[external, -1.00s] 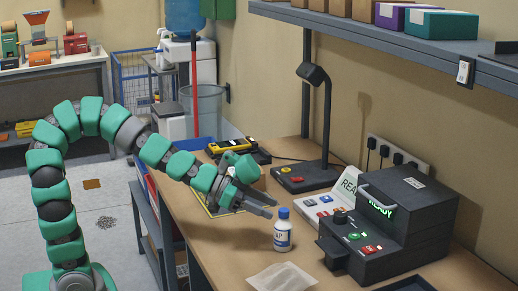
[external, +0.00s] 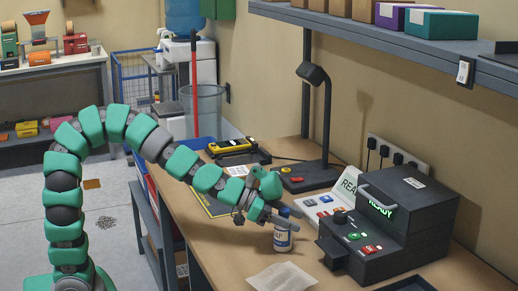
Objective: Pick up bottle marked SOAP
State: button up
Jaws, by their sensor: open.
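The bottle (external: 283,240) is small and white with a blue cap and a blue label, and stands upright on the wooden bench. Its label is partly hidden and I cannot read the whole word. My gripper (external: 287,217) is open at the bottle's upper part. Its fingers overlap the cap and neck in this view. I cannot tell whether they touch the bottle.
A black machine (external: 390,232) with a READY display stands right of the bottle. A white packet (external: 283,279) lies in front. A black lamp stand (external: 326,130) and a yellow device (external: 230,145) stand farther back. A shelf (external: 400,40) with boxes hangs above.

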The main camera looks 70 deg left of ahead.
aim_at(288, 211)
grip_shut()
jog(key=shift+r, duration=0.15)
jog(key=shift+r+p, duration=0.7)
jog(key=shift+r, duration=1.1)
jog(key=shift+s+a+f, duration=0.1)
jog(key=shift+s+a, duration=0.05)
jog(key=shift+s, duration=0.2)
jog(key=s+a+r+b, duration=0.1)
jog(key=s+a+b, duration=0.3)
jog(key=s, duration=1)
jog(key=shift+s+r, duration=0.15)
jog(key=shift+s, duration=0.2)
